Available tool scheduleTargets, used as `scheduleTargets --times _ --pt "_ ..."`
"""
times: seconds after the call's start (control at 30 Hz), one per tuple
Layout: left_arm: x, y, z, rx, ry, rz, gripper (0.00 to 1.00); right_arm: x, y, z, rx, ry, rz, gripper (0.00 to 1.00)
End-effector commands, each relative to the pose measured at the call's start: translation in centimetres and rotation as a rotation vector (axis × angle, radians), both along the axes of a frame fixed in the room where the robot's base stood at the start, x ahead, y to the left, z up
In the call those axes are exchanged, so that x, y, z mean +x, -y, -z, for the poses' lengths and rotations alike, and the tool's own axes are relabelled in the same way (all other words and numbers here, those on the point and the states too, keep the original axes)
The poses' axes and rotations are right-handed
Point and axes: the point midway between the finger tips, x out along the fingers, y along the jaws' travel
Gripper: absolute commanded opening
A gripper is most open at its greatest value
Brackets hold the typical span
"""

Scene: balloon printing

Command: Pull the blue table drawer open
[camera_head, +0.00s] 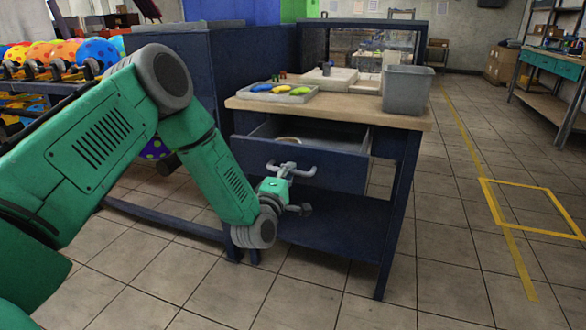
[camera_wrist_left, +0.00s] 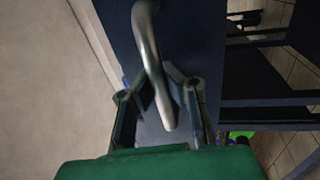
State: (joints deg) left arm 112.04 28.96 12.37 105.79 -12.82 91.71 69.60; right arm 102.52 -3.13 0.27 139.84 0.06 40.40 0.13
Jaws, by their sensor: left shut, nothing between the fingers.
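The blue table (camera_head: 395,190) has a wooden top. Its blue drawer (camera_head: 335,172) stands pulled out, with the inside visible from above and a small pale item in it. The curved grey handle (camera_head: 306,172) is on the drawer front and also shows in the left wrist view (camera_wrist_left: 148,45). My left gripper (camera_head: 284,170) is at the handle, in front of the drawer. Whether the fingers touch the bar is unclear. My right gripper is out of view.
On the tabletop are a grey bin (camera_head: 407,90) and a tray (camera_head: 272,93) with coloured pieces. A lower shelf (camera_head: 335,222) lies under the drawer.

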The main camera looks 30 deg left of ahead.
Motion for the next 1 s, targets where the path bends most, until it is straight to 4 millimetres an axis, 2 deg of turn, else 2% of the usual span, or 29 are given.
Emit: scheduleTargets --times 0.03,0.23,0.27,0.3,0.33,0.73,0.87,1.0 --pt "-0.2 -0.9 0.4 0.003 -0.006 -0.021 0.00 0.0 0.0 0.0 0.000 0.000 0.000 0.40" --pt "-0.3 -0.9 0.4 0.003 -0.007 -0.021 0.00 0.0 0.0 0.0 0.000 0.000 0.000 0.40" --pt "-0.2 -0.9 0.4 0.003 -0.007 -0.021 0.10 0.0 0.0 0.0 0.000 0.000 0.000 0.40" --pt "-0.2 -0.9 0.4 0.003 -0.007 -0.020 0.24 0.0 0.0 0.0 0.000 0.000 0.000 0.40" --pt "-0.2 -0.8 0.4 0.003 -0.007 -0.019 0.33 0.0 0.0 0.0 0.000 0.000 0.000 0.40" --pt "-0.6 0.2 0.0 0.006 -0.003 -0.009 0.33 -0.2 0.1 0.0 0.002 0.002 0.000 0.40" --pt "-2.3 0.4 0.6 0.004 -0.008 -0.009 0.33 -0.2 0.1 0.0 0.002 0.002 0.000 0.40" --pt "-5.3 0.7 1.4 0.000 -0.010 -0.011 0.33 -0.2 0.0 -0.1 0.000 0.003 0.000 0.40"
